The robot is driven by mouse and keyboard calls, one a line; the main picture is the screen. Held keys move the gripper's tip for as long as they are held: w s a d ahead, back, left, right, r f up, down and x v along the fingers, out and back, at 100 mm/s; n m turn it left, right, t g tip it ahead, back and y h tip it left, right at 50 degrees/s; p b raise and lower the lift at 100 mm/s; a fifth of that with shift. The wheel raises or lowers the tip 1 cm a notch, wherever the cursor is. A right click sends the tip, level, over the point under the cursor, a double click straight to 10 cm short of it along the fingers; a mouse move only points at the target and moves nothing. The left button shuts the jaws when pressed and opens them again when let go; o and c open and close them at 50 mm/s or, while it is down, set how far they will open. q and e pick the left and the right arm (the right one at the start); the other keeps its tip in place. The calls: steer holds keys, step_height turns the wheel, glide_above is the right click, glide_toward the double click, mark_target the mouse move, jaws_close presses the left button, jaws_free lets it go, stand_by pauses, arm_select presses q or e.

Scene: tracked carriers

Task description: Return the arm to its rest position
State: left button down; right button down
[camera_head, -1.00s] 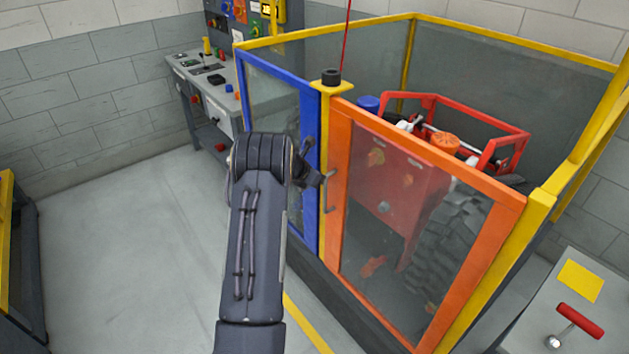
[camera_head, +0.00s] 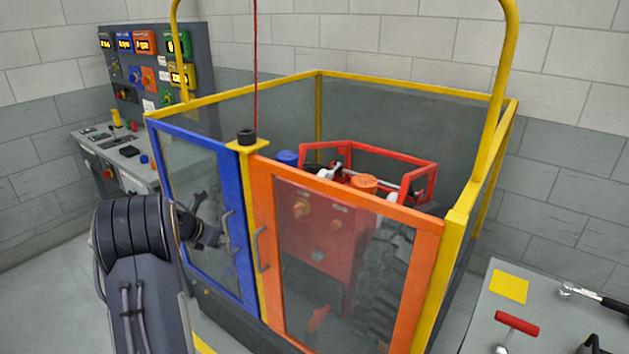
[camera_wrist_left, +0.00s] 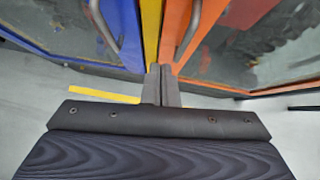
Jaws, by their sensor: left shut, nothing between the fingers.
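My left arm (camera_head: 132,250) comes up from the bottom left in the head view. Its left gripper (camera_head: 216,239) is small and partly hidden by the arm, in front of the blue door (camera_head: 246,278). In the left wrist view the gripper's fingers (camera_wrist_left: 160,75) are together with nothing between them. They point toward the yellow post (camera_wrist_left: 151,25) between the blue door (camera_wrist_left: 62,32) and the orange door (camera_wrist_left: 176,25). I cannot tell the exact gap to the doors. My right gripper does not show.
A yellow-framed glass enclosure (camera_head: 455,245) holds a red tracked machine (camera_head: 318,235); the orange door (camera_head: 345,197) and blue door look closed. A control panel (camera_head: 195,45) and console (camera_head: 88,130) stand back left. A bench (camera_head: 480,310) with a red-handled tool (camera_head: 517,323) is at right.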

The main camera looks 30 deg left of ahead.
arm_select(q)
step_height(320, 180, up, 12)
steer(key=d+n+t+y, duration=0.2)
steer(key=n+t+y, duration=0.15)
steer(key=n, duration=0.65)
steer(key=s+d+r+n+y, duration=0.2)
steer(key=s+d+r+n, duration=0.3)
steer(key=n, duration=0.7)
steer(key=s+d+f+n+g+h, duration=0.3)
steer(key=s+d+n, duration=0.5)
steer(key=s+d, duration=0.4)
steer(key=s+d+f+n+g+h, duration=0.4)
steer(key=s+d+f+n, duration=0.3)
steer(key=s+d, duration=0.6)
steer(key=d+n+h, duration=0.1)
steer(key=d, duration=0.2)
steer(key=shift+d+n+h, duration=0.25)
steer(key=shift+n+h, duration=0.05)
steer(key=shift+h, duration=0.05)
steer(key=shift+a, duration=0.1)
